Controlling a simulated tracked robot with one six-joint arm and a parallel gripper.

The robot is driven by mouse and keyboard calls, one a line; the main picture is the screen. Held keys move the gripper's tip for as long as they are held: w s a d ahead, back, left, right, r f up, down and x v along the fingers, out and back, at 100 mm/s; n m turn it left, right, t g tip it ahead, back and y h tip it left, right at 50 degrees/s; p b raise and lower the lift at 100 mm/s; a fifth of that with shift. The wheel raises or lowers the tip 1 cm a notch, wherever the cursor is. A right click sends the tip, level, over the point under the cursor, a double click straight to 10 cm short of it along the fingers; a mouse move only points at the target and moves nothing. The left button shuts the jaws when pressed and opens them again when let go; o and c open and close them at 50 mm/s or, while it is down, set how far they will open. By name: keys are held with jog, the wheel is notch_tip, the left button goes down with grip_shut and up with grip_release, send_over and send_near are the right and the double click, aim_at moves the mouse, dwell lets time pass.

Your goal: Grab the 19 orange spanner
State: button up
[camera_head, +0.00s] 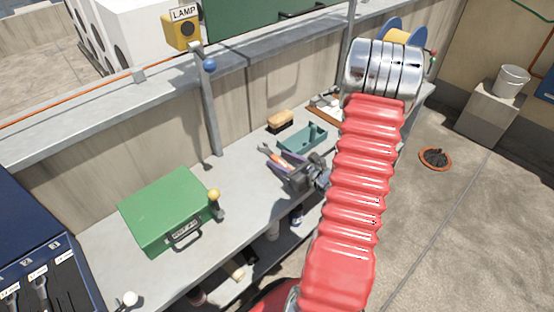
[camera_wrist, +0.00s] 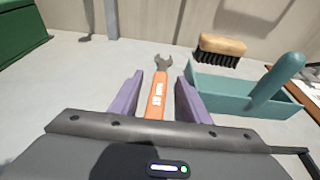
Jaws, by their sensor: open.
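The orange spanner (camera_wrist: 157,92) lies on the grey bench with its grey open jaw pointing away from me. It has a white label on its handle, too small to read surely. In the head view the spanner (camera_head: 274,156) shows just beyond my gripper (camera_head: 283,164). In the wrist view my gripper (camera_wrist: 158,80) is open, with one purple finger on each side of the handle and a gap on both sides. The near end of the handle is hidden behind the gripper body.
A teal tray (camera_wrist: 225,94) stands close to the right finger, with a wooden brush (camera_wrist: 222,45) behind it. The bench around the spanner's head is clear.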

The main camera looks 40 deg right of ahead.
aim_at(281, 162)
jog(key=shift+c, duration=0.5)
grip_shut()
jog(key=shift+r, duration=0.15)
notch_tip(281, 162, up, 10)
dwell(0.8)
jog(key=shift+a, duration=0.1)
dwell(0.5)
